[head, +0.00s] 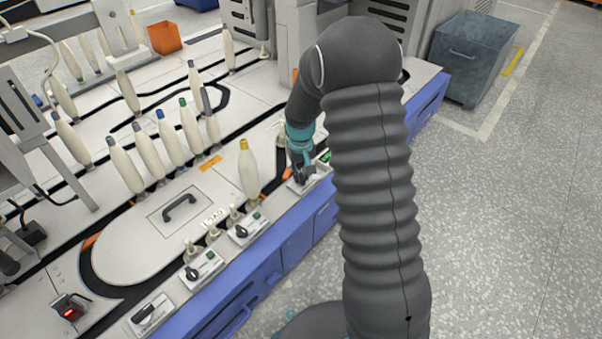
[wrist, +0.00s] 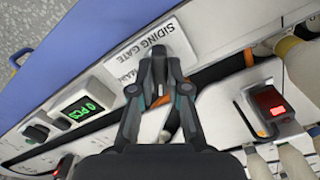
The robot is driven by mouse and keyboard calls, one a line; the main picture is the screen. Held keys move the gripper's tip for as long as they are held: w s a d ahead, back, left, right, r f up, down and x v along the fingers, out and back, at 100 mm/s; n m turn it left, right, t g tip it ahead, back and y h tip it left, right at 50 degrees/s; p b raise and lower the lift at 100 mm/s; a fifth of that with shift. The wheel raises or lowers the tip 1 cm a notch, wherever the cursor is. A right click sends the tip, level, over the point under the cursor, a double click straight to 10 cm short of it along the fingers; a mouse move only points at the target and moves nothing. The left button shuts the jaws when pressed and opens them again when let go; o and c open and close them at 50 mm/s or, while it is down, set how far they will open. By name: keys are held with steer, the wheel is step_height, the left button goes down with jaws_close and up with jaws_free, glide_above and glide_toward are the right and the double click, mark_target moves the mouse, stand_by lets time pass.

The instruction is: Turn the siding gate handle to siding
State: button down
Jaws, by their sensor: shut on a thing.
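The siding gate plate (wrist: 146,48) is white, with the words SIDING GATE and MAIN readable in the wrist view. My gripper (wrist: 160,80) is over this plate, its two fingers drawn together and shut on the siding gate handle. The fingers hide most of the handle; a small orange piece (wrist: 159,101) shows between them. I cannot tell which way the handle points. In the head view my gripper (head: 303,177) is low at the blue-edged bench's front, by the right-hand panel.
A green counter display (wrist: 82,110) is beside the plate. A yellow-topped bobbin (head: 249,172) stands close to the left of my gripper in the head view. Several bobbins and the dark track lie further left. A red-lit box (wrist: 271,101) is at right in the wrist view.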

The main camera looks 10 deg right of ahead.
stand_by(0.5)
steer(key=c, duration=1.1)
jaws_free()
steer(key=shift+c, duration=0.2)
step_height(320, 180, up, 12)
steer(key=s+r+t+p, duration=0.1)
steer(key=s+r+t, duration=0.1)
steer(key=s+r, duration=0.5)
steer(key=s+r+t+p, duration=0.1)
steer(key=s+r, duration=0.5)
steer(key=s, duration=0.7)
steer(key=s+r+m+t+p, duration=0.1)
steer(key=s+r+t+p, duration=0.1)
steer(key=s+r, duration=0.5)
steer(key=s+p, duration=0.1)
steer(key=s, duration=0.3)
steer(key=shift+d+r+t, duration=0.3)
